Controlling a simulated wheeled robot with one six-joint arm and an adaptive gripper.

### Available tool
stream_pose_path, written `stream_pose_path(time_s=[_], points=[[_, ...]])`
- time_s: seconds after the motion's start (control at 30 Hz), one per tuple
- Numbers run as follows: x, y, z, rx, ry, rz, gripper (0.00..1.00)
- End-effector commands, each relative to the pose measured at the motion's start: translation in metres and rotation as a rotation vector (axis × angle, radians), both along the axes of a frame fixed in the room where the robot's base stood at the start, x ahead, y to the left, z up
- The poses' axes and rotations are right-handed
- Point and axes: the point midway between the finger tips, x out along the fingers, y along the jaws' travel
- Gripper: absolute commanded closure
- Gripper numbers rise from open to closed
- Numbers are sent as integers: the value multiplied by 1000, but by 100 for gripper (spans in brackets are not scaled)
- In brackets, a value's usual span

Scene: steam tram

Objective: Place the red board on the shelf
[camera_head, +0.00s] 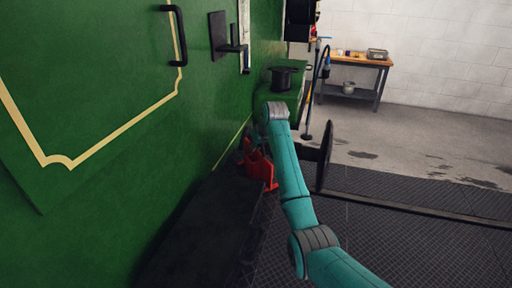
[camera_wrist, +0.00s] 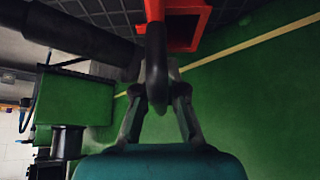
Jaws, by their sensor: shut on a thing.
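The red board (camera_head: 261,168) shows beside the green tram side, low down near the dark ledge, partly behind my arm. In the wrist view the red board (camera_wrist: 203,22) looks like a red frame around a dark middle, with a dark curved handle (camera_wrist: 155,70) in front. My gripper (camera_wrist: 157,74) is shut on this handle; the handle hides part of the fingertips. I cannot tell whether the board touches anything below. Which surface is the task's shelf is not clear; a workbench (camera_head: 352,60) with a lower shelf (camera_head: 346,94) stands at the back.
The green tram wall (camera_head: 90,190) fills the left, with a black handle (camera_head: 182,35) and bracket. A dark ledge (camera_head: 195,235) runs along its foot. A dark round plate (camera_head: 325,155) stands right of my arm. Open floor (camera_head: 400,140) lies to the right.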

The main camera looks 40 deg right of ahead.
Motion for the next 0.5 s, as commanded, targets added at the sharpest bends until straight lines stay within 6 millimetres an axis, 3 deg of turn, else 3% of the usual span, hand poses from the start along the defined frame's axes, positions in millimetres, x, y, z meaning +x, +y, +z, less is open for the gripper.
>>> stream_pose_path(time_s=[0.33,0.43,0.5], points=[[0,0,-3,-1,-2,1,100],[0,0,-4,0,-1,0,70],[0,0,-4,0,-1,0,65]])
